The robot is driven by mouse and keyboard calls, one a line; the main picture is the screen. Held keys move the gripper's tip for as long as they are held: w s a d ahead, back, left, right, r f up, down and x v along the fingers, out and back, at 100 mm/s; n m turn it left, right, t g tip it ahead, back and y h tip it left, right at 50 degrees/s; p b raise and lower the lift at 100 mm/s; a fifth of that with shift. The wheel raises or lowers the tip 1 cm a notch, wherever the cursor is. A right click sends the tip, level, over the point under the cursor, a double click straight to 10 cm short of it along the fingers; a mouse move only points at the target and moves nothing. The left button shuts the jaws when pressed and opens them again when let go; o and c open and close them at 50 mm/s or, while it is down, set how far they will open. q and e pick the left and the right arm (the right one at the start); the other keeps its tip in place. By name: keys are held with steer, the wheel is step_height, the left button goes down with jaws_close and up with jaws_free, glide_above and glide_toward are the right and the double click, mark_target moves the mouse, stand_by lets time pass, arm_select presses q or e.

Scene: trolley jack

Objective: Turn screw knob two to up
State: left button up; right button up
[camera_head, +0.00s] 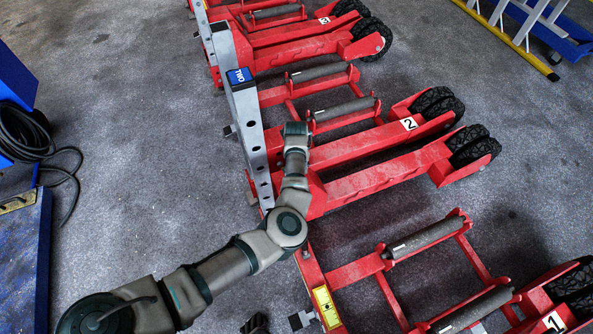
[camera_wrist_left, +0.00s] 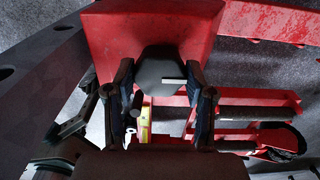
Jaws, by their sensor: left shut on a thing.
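Jack two is the red trolley jack with the number 2 plate (camera_head: 409,124) and a grey upright post (camera_head: 248,125) with a blue "TWO" label on top. My left arm reaches over its near side in the head view, and the gripper's fingers are hidden there beneath the wrist. In the left wrist view, my left gripper (camera_wrist_left: 161,84) has one finger on each side of a dark, faceted screw knob (camera_wrist_left: 156,66) and is shut on it. A short white mark on the knob points to the right in that view. My right gripper is not in view.
Jack one (camera_head: 344,275) is at the bottom right, with jack three (camera_head: 310,48) behind jack two. A blue stand with a black cable (camera_head: 22,135) is at the left edge. Grey floor lies clear left of the jacks. A yellow ladder (camera_head: 505,38) lies at the top right.

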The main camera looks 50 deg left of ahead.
arm_select(q)
steer(key=o, duration=1.2)
steer(key=shift+d, duration=0.1)
steer(key=shift+c, duration=0.2)
steer(key=shift+r, duration=0.1)
steer(key=shift+w+r, duration=0.1)
steer(key=shift+r, duration=0.3)
step_height(320, 180, up, 11)
steer(key=shift+f, duration=0.15)
